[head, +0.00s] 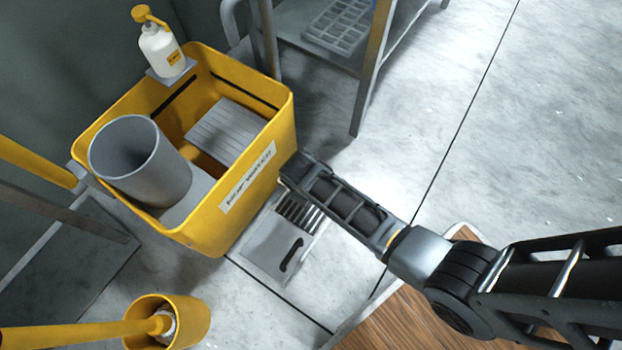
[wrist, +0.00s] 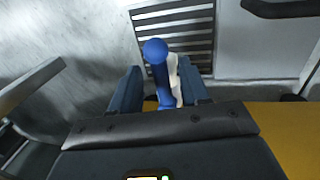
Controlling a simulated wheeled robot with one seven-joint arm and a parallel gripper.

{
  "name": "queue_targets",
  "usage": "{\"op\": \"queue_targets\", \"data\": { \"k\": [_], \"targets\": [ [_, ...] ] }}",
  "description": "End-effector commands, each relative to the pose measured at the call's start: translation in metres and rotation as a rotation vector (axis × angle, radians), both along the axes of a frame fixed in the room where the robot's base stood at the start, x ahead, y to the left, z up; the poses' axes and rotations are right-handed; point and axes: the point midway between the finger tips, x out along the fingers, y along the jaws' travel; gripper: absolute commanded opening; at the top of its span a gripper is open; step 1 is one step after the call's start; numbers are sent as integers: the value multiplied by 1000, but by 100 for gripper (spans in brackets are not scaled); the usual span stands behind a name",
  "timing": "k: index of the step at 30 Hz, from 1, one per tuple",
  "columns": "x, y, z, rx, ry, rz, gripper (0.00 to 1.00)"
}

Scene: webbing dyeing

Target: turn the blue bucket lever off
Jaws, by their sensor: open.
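A blue lever (wrist: 156,62) with a round knob shows in the wrist view, pointing away from me, with a white piece close along its right side. My gripper (wrist: 159,72) is open, with one dark finger on each side of the lever. I cannot tell whether either finger touches it. In the head view my gripper (head: 293,168) is at the right outer wall of a yellow tub (head: 215,205) with a white label. The lever is hidden there behind my gripper and the tub.
A grey cylinder (head: 128,150) stands inside the tub. A white pump bottle (head: 163,50) stands at its back corner. A slotted grey floor plate (head: 270,250) lies below my arm. A smaller yellow bucket (head: 190,318) is in front. Open floor lies to the right.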

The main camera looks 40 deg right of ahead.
Motion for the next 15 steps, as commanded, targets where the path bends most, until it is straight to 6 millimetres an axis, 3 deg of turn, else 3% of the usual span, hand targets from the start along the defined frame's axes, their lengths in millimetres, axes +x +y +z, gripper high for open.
{"op": "queue_targets", "data": {
  "k": [15],
  "targets": [
    [0,0,0,0,0,0,0]
  ]
}}
